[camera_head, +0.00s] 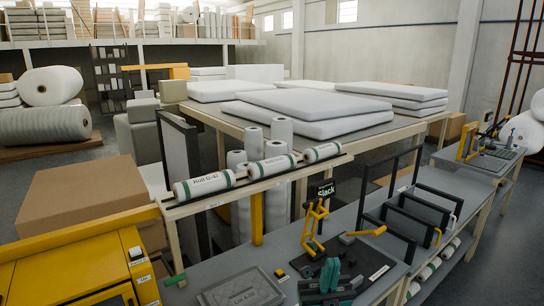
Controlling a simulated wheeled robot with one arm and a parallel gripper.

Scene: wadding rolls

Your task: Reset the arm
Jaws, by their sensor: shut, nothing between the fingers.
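My gripper and arm do not show for certain in the head view. A yellow hand-lever tool (314,225) stands on the grey workbench (216,274). A dark green and black device (328,280) sits on the same bench, close to the bottom edge of the picture. I cannot make out its details.
White rolls (203,187) lie in a row on a narrow raised shelf, with upright rolls (237,162) behind. A grey lidded box (240,288) lies on the bench. Black dividers (411,217) stand to the right. A yellow cabinet (72,270) and cardboard box (85,203) fill the left.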

